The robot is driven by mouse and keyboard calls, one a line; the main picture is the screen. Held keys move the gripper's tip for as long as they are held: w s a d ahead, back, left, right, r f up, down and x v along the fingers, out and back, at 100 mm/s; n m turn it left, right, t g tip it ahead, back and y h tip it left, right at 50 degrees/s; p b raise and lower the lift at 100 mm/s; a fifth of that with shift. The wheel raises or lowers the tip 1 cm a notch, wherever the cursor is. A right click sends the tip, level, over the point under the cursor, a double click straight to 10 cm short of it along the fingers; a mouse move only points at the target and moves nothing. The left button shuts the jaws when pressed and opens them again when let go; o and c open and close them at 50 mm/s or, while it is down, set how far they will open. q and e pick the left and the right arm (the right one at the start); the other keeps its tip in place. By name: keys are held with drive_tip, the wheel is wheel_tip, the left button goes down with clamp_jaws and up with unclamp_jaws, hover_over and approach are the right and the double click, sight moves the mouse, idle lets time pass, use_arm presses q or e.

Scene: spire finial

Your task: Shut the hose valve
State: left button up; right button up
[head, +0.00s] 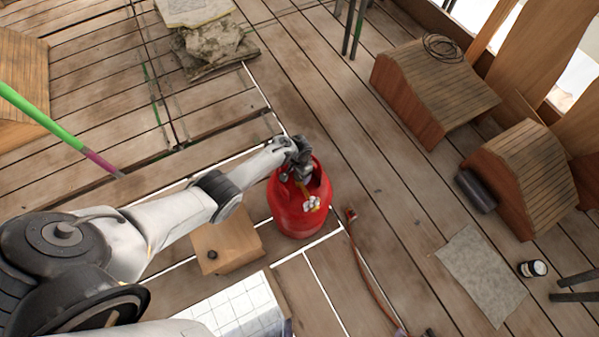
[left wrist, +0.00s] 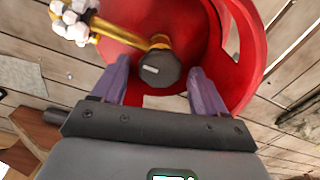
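A red gas cylinder (head: 290,215) stands upright on the planks in the head view, its red collar (left wrist: 225,65) filling much of the left wrist view. Inside the collar is a dark faceted knob (left wrist: 160,68) with a white mark, on a brass stem (left wrist: 112,32). A white lobed handle (head: 311,204) is at the stem's other end and shows in the left wrist view (left wrist: 75,20). My left gripper (head: 302,173) is at the collar, open, its purple fingers on either side of the dark knob with small gaps visible. My right gripper is out of view.
A brown hose (head: 371,275) with a red end fitting (head: 350,214) lies right of the cylinder. A wooden block (head: 228,240) stands to its left. Roof-shaped wooden pieces (head: 440,88) and a grey sheet (head: 482,272) lie farther right. Planks between are mostly clear.

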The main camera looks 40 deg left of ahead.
use_arm(q)
wheel_tip(320, 180, up, 11)
drive_tip(key=p, duration=0.6)
drive_tip(key=shift+p, duration=0.35)
drive_tip(key=shift+s+f, duration=0.1)
